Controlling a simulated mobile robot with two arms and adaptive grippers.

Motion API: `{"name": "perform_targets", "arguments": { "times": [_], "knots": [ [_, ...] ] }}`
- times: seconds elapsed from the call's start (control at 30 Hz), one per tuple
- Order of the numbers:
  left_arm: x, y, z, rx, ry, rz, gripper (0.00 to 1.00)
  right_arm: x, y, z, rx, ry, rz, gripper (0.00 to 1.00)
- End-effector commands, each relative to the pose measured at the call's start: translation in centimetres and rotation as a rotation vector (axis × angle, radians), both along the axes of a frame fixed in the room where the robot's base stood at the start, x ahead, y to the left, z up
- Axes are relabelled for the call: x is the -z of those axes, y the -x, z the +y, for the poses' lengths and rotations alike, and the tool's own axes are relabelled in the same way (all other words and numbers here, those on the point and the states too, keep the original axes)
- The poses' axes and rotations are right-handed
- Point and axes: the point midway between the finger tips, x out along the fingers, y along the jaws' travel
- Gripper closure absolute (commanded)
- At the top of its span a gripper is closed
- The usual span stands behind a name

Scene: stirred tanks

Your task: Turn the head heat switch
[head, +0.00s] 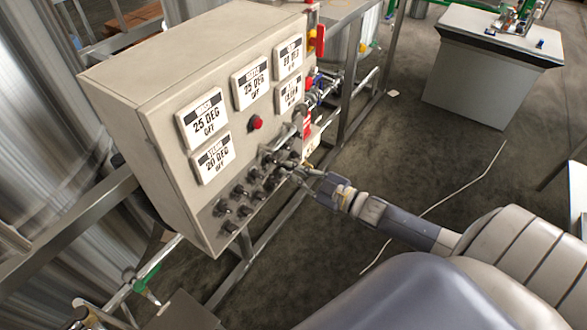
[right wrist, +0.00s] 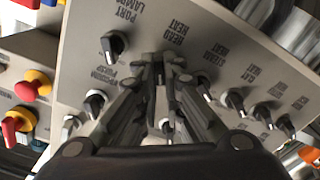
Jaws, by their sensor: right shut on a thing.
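The control box (head: 190,80) has rows of black knob switches on the lower part of its sloping front. In the right wrist view the HEAD HEAT label (right wrist: 178,27) reads upside down on the grey panel (right wrist: 230,40). My right gripper (head: 288,168) reaches the panel from the right. In the right wrist view its fingertips (right wrist: 161,68) are closed on the head heat switch beside that label. The fingers mostly hide this switch, so its pointer angle cannot be told. My left gripper is not in view.
Other knobs crowd close by, including the port lamp knob (right wrist: 114,45) and the steam heat knob (right wrist: 205,88). Red and yellow buttons (right wrist: 36,84) are on a neighbouring panel. A red lamp (head: 256,122) sits among the displays.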

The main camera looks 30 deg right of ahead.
Motion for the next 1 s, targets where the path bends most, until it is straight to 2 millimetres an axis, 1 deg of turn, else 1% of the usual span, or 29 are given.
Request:
{"name": "perform_targets", "arguments": {
  "times": [0.1,0.33,0.87,0.9,0.97,1.0],
  "knots": [
    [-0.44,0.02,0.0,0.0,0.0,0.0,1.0,-0.25,-0.06,0.02,-0.001,-0.062,0.023,1.0],
    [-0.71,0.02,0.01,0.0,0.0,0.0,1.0,-0.24,-0.1,0.0,-0.002,-0.137,0.053,1.0],
    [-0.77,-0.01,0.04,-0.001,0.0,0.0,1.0,-0.24,-0.13,-0.05,-0.002,-0.16,0.061,1.0],
    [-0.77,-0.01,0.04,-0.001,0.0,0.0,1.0,-0.25,-0.13,-0.05,-0.002,-0.16,0.061,0.85],
    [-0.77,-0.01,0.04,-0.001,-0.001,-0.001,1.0,-0.24,-0.13,-0.05,-0.001,-0.16,0.062,0.72],
    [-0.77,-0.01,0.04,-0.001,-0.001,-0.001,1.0,-0.22,-0.12,-0.05,-0.001,-0.16,0.062,0.72]
  ]
}}
